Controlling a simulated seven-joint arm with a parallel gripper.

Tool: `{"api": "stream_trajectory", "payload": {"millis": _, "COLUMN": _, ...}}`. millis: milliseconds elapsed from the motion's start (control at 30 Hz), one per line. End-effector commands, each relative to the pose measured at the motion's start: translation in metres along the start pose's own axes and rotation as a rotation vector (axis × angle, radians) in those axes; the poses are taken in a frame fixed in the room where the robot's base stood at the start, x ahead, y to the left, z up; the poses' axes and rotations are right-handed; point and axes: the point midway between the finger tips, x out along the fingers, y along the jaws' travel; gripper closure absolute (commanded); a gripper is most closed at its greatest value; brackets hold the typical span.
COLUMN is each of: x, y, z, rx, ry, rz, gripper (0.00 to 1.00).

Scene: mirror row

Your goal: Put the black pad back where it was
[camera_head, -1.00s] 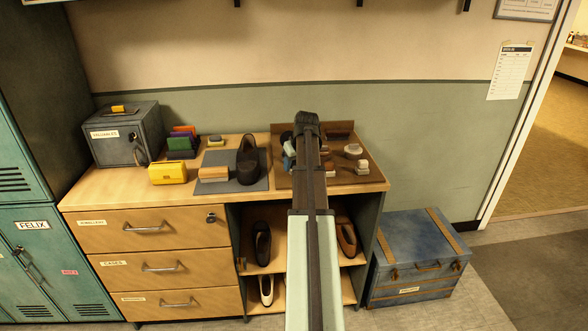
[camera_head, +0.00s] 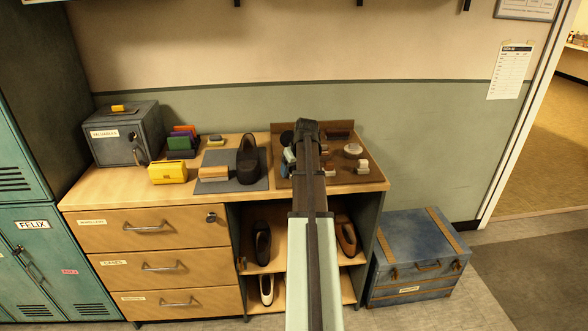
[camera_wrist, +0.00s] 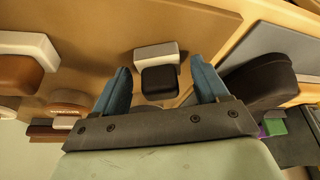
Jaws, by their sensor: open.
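In the wrist view the black pad (camera_wrist: 160,79) sits on a white block (camera_wrist: 156,54) on the brown board (camera_wrist: 105,30). My gripper (camera_wrist: 163,84) is open, with one blue finger to each side of the black pad in the picture and gaps between. I cannot tell how far the fingertips are above the board. In the head view my gripper (camera_head: 290,158) is over the left part of the brown board (camera_head: 374,181), partly hidden by my arm. The black pad cannot be made out there.
A dark shoe (camera_head: 247,160) on the grey mat (camera_head: 231,185) stands close left of my gripper. A white block with a brown pad (camera_head: 361,167) and a round brush (camera_head: 352,149) lie on the board's right side. The grey safe (camera_head: 146,150) is farther left.

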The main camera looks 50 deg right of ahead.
Motion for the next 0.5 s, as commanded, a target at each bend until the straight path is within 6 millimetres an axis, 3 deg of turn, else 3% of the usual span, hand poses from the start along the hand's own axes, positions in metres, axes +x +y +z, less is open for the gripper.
{"api": "stream_trajectory", "payload": {"millis": 267, "x": -0.008, "y": 0.000, "z": -0.001, "rx": 0.000, "ry": 0.001, "rz": 0.001, "gripper": 0.27}}
{"api": "stream_trajectory", "payload": {"millis": 500, "x": -0.045, "y": 0.000, "z": -0.001, "rx": 0.000, "ry": 0.003, "rz": 0.002, "gripper": 0.27}}
